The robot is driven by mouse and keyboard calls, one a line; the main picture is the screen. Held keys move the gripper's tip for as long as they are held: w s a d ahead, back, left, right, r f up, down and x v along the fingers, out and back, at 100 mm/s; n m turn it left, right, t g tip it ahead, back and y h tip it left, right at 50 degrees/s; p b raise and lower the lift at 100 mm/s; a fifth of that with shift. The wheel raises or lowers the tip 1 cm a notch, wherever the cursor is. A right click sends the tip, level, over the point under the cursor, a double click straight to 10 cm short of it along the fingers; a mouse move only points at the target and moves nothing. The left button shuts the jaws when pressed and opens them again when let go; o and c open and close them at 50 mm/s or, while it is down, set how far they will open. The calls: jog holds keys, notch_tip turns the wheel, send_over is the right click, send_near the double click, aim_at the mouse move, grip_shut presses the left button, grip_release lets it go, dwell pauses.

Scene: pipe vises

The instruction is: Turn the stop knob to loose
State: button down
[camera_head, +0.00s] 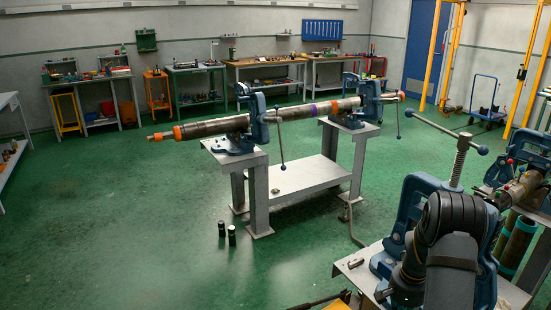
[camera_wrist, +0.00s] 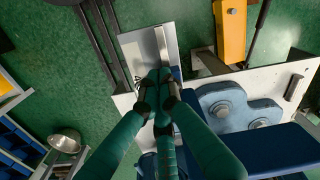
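I cannot pick out the stop knob for certain in either view. A small red knob (camera_head: 497,195) shows on the fitting by the right-hand vise in the head view. In the head view my arm (camera_head: 452,245) stands in front of the near blue vise (camera_head: 410,205) and hides my gripper.
The near bench top (camera_head: 355,270) carries the vise; its blue base (camera_wrist: 225,103) is right of my gripper. A yellow part (camera_wrist: 232,30) lies beyond. A long pipe (camera_head: 300,110) rests in vises on the middle bench (camera_head: 255,160). Green floor left of it is mostly clear.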

jog(key=r+p, duration=0.4)
jog(key=r, duration=0.1)
jog(key=shift+s+d+r, duration=0.1)
jog(key=shift+s+r, duration=0.1)
